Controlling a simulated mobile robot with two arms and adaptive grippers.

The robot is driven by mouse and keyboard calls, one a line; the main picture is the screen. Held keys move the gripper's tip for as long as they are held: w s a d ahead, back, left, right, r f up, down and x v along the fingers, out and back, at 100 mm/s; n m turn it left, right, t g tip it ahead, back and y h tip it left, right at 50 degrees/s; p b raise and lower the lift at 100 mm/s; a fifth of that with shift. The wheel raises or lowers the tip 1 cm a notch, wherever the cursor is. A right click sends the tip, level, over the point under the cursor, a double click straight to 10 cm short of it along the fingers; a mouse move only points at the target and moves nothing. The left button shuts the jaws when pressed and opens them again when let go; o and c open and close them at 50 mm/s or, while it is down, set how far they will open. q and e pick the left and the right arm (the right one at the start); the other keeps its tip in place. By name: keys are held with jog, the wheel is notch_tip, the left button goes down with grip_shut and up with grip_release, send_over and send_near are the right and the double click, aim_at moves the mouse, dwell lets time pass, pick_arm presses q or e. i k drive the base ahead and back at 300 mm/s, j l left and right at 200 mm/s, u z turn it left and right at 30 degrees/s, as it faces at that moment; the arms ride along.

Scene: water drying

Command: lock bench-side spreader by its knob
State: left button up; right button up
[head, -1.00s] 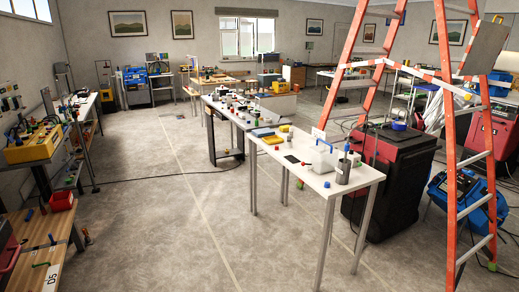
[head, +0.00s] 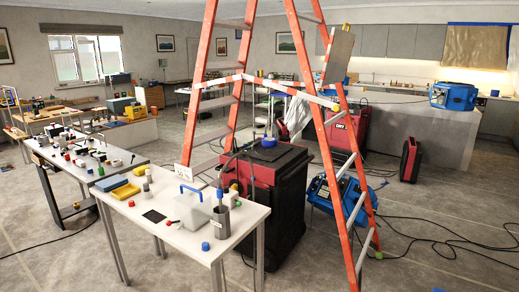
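An orange stepladder (head: 329,150) stands open behind the white bench (head: 215,238), with its feet on the floor. Pale spreader bars run between its legs at mid-height; one bar (head: 290,91) slopes down to the right. I cannot tell whether the spreader is locked. Neither of my grippers is in view.
A black and red wheeled cabinet (head: 272,205) stands between the bench and the ladder. A blue machine (head: 322,193) sits near the ladder's feet. Cables cross the floor at right. Open floor lies at the lower right.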

aim_at(294, 92)
jog(key=i+l+z, duration=0.1)
jog(key=i, duration=0.3)
jog(key=i+l+z, duration=0.15)
jog(key=i, duration=0.25)
jog(key=i+u, duration=0.1)
jog(key=i, duration=0.15)
